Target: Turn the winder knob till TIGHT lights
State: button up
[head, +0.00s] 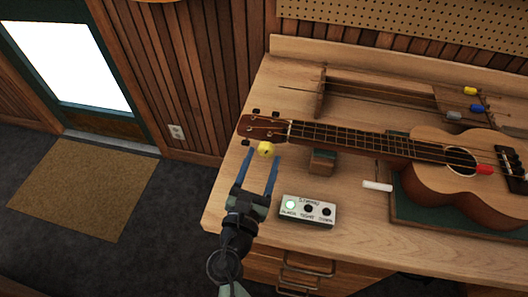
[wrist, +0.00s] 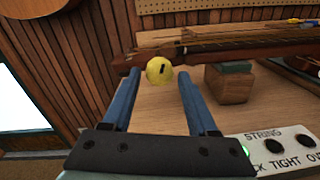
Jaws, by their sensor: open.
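The yellow winder knob (head: 265,149) sits at the headstock of the brown ukulele (head: 345,139), with a dark mark on its face in the wrist view (wrist: 160,71). My gripper (head: 263,156) is open, its two blue fingers pointing at the knob. In the wrist view the knob shows between the fingertips (wrist: 158,76); I cannot tell whether it is inside them or just beyond. No finger visibly touches it. The white STRING indicator box (head: 308,221) lies right of my gripper. Its left lamp, SLACK, glows green; the TIGHT lamp (head: 309,209) and the right lamp are dark.
A wooden block with a green top (head: 322,162) supports the neck. The body rests on a green mat (head: 400,208). A white stick (head: 377,186) lies on the bench (head: 350,225). Wooden parts with coloured-handled tools lie behind. The bench's left edge is near my gripper.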

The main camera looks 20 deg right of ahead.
jog(key=shift+x, duration=1.05)
grip_shut()
